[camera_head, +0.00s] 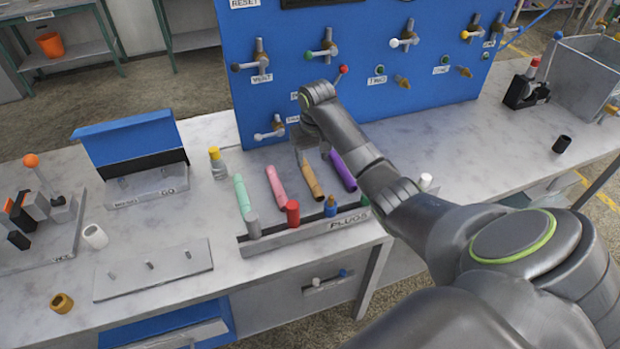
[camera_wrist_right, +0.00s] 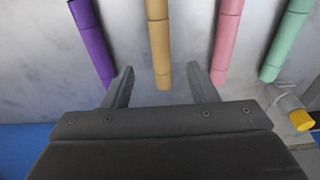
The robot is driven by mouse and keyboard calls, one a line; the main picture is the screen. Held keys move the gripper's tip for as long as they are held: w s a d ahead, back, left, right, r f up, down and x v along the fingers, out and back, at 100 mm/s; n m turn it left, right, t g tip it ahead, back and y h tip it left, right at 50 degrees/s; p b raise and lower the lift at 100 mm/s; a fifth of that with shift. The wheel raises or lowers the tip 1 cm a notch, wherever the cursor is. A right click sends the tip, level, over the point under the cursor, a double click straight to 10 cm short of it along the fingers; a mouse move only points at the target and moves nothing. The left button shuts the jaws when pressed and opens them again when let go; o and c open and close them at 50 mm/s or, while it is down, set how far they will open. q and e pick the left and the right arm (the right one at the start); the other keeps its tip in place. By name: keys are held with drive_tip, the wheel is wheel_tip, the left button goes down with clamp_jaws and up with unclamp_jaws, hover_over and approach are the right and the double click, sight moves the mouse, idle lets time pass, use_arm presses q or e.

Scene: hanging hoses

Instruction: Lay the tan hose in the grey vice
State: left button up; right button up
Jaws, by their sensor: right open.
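The tan hose (camera_head: 311,180) lies on the bench between a pink hose and a purple hose, behind the plug rack. My right gripper (camera_head: 303,147) is above its far end, fingers pointing down; the gripper is partly hidden by my arm in the head view. In the right wrist view the right gripper (camera_wrist_right: 158,85) is open, with the tan hose (camera_wrist_right: 158,40) running between its finger lines, not gripped. The grey vice (camera_head: 37,207), on a plate labelled VICE, stands at the far left with an orange-knobbed lever. My left gripper is not in view.
The pink hose (camera_head: 276,186), purple hose (camera_head: 343,171) and green hose (camera_head: 242,195) lie close by. The PLUGS rack (camera_head: 330,228) is in front. A blue panel (camera_head: 350,60) with valves rises behind. A flat pegged plate (camera_head: 153,269) and white cup (camera_head: 95,236) lie towards the vice.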

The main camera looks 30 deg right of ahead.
sight(311, 175)
wheel_tip(311, 175, down, 4)
drive_tip(key=shift+w+r, duration=0.15)
drive_tip(key=shift+r, duration=0.1)
drive_tip(key=f, duration=0.2)
drive_tip(key=f+p, duration=0.1)
drive_tip(key=shift+w+f, duration=0.3)
drive_tip(key=shift+f, duration=0.1)
drive_tip(key=shift+w+f, duration=0.1)
drive_tip(key=shift+f, duration=0.5)
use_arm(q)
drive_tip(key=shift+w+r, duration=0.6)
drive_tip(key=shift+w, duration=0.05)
use_arm(e)
drive_tip(key=shift+c, duration=0.3)
drive_tip(key=shift+d, duration=0.1)
drive_tip(key=c, duration=1)
drive_tip(key=shift+c, duration=0.2)
wheel_tip(311, 175, up, 10)
drive_tip(key=shift+f+b, duration=0.15)
drive_tip(key=shift+b, duration=0.35)
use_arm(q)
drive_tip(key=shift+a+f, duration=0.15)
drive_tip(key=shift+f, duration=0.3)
use_arm(e)
drive_tip(key=shift+r, duration=0.2)
